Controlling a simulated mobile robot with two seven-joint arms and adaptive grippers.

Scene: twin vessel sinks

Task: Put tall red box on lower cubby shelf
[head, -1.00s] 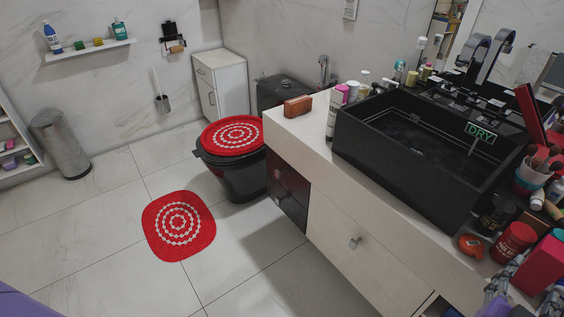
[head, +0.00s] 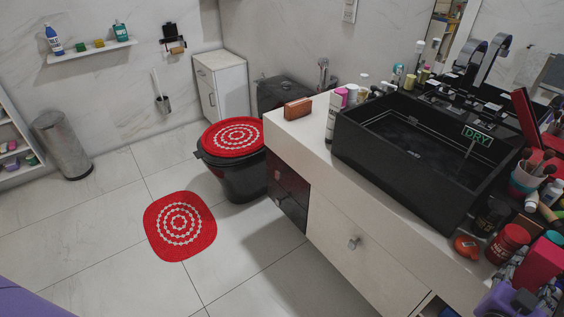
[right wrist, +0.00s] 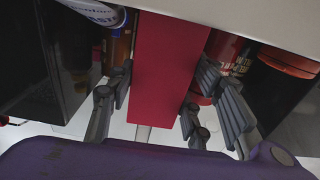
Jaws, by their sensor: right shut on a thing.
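The tall red box (head: 541,262) stands on the counter at the lower right of the head view, among toiletries. My right gripper (head: 532,286) is at the box, with its purple wrist in front. In the right wrist view the red box (right wrist: 165,65) is between the grey fingers of the right gripper (right wrist: 160,100), which is shut on it. A cubby opening (head: 436,304) in the front of the vanity shows only in part at the bottom edge; its lower shelf is hidden. My left gripper is out of view.
A dark red jar (head: 508,243), a brush cup (head: 528,180) and an orange-red item (head: 467,246) crowd the counter near the right gripper. The black sink (head: 415,150) stands to the left of them. The floor beside the round red mat (head: 180,226) is clear.

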